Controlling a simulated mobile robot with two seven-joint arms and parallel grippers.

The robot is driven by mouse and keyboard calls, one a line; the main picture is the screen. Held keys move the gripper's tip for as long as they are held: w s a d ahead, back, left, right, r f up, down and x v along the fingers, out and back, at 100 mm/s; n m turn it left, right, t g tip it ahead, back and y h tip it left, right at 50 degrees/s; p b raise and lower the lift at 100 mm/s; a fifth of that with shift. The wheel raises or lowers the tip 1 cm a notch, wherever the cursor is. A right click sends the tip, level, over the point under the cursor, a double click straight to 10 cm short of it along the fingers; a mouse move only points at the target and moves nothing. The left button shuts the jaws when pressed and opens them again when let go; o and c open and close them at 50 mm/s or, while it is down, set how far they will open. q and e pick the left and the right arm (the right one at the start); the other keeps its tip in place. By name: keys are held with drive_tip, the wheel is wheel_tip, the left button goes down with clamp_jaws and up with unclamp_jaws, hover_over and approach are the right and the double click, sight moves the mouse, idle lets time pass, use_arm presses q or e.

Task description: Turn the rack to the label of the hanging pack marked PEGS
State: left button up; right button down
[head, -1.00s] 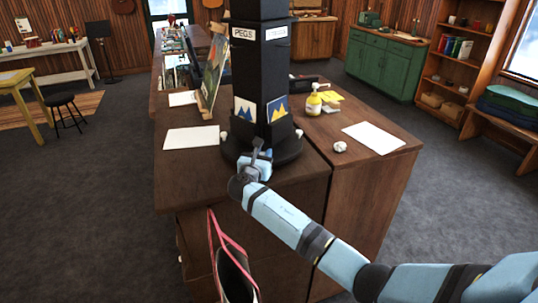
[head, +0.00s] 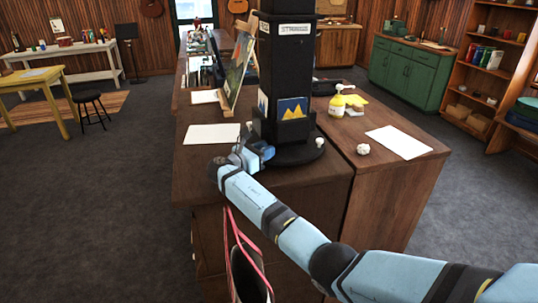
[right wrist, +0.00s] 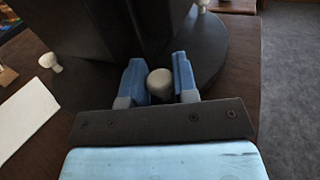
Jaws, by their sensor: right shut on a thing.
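The rack (head: 285,65) is a dark square column on a round base (head: 297,154) at the corner of the wooden counter. A white label (head: 294,28), too small to read surely, faces me near its top. A narrow, unreadable label (head: 264,27) shows edge-on on the left face. Blue and yellow picture cards (head: 292,108) sit low on the rack. No hanging pack can be made out. My right gripper (head: 248,153) is at the base's front left, shut on a pale knob (right wrist: 159,82), which shows between its blue fingers. My left gripper is out of view.
The counter (head: 290,180) carries white sheets (head: 212,134), a leaning picture (head: 238,68), a yellow pump bottle (head: 337,103) and a crumpled white ball (head: 363,149). A bag with pink straps (head: 240,250) is below my right arm. Open floor lies left and right.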

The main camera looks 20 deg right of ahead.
drive_tip(key=shift+w+a+g, duration=0.15)
drive_tip(key=shift+w+g, duration=0.1)
drive_tip(key=shift+g, duration=0.05)
drive_tip(key=shift+m, duration=0.3)
drive_tip(key=c, duration=1.2)
unclamp_jaws()
drive_tip(key=b+v, duration=0.2)
drive_tip(key=v, duration=1.1)
drive_tip(key=shift+a+f, duration=0.1)
drive_tip(key=shift+a, duration=0.3)
drive_tip(key=shift+f, duration=0.1)
